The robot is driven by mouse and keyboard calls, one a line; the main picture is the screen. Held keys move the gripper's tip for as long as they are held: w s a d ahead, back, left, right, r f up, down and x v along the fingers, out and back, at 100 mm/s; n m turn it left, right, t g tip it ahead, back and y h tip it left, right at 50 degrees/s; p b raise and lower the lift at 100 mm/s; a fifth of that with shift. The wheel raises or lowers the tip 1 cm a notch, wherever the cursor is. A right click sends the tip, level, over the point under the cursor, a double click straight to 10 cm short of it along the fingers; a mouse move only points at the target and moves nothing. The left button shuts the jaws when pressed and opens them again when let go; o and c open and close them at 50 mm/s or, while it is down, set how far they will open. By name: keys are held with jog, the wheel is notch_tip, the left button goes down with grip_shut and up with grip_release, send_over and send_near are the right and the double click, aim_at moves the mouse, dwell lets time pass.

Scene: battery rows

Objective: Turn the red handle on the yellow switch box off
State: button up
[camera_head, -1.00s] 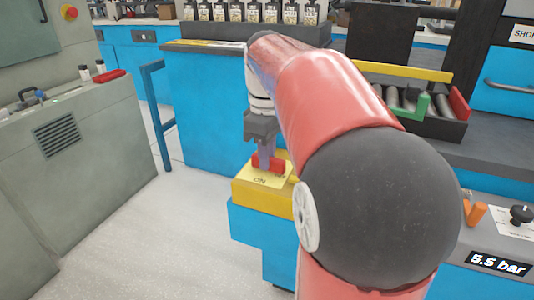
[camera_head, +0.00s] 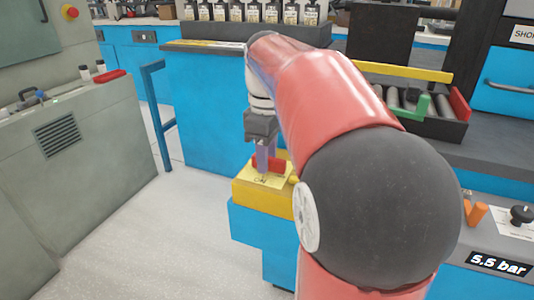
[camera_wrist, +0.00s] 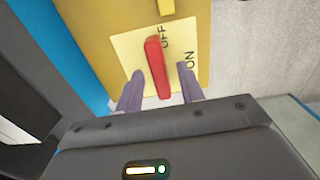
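The yellow switch box (camera_head: 262,198) stands on a blue base, and its pale label plate (camera_wrist: 134,45) carries the words OFF and ON. The red handle (camera_head: 276,164) is on top of the box, partly behind a finger in the head view. In the wrist view the red handle (camera_wrist: 157,68) lies lengthwise between my fingers, one end near the OFF word. My gripper (camera_head: 263,160) reaches down over the box. In the wrist view my gripper (camera_wrist: 160,72) is open, one finger on each side of the handle, with gaps showing. ON is beside the right finger.
A grey-green machine cabinet (camera_head: 85,150) stands at left, with pale floor (camera_head: 150,230) between. A blue bench (camera_head: 205,110) is behind the box. A black tray with rollers (camera_head: 425,118) and a panel reading 5.5 bar (camera_head: 499,264) are at right.

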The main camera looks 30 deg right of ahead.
notch_tip(320, 180, up, 8)
jog(key=shift+f, duration=0.1)
dwell(0.4)
dwell(0.4)
jog(key=s+a+f+m+t, duration=0.2)
jog(key=s+a+f+m, duration=0.2)
jog(key=s+a+f, duration=0.2)
jog(key=s+a+f+m+t, duration=0.3)
jog(key=s+a+f, duration=0.3)
jog(key=f, duration=0.5)
jog(key=shift+s+m+t, duration=0.3)
jog(key=shift+s+m, duration=0.1)
jog(key=shift+s, duration=0.6)
